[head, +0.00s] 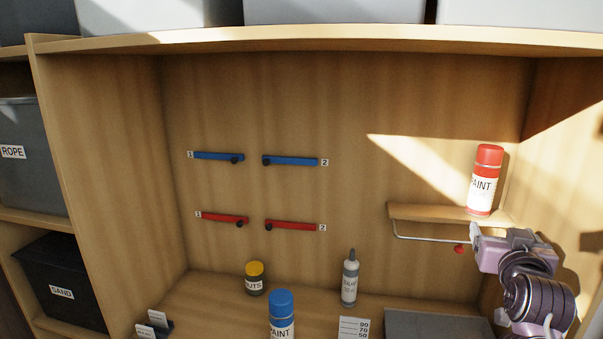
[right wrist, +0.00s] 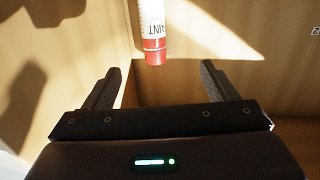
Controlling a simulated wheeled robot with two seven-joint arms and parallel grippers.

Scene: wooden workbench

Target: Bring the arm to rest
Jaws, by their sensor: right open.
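My right gripper (head: 476,240) is at the right of the head view, just below and in front of the small shelf with the red paint can. In the right wrist view its two fingers (right wrist: 158,88) are spread wide with nothing between them. The red paint can (head: 484,180) stands upright on the small wooden shelf (head: 430,212). The can also shows in the right wrist view (right wrist: 153,30), beyond the fingers and apart from them. My left gripper is not in view.
Blue bars (head: 218,156) and red bars (head: 292,226) are on the back panel. A blue paint can (head: 281,315), a yellow-lidded jar (head: 255,278), a bottle (head: 350,280) and a grey tray (head: 435,324) stand below. A metal rail (head: 430,238) runs under the small shelf.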

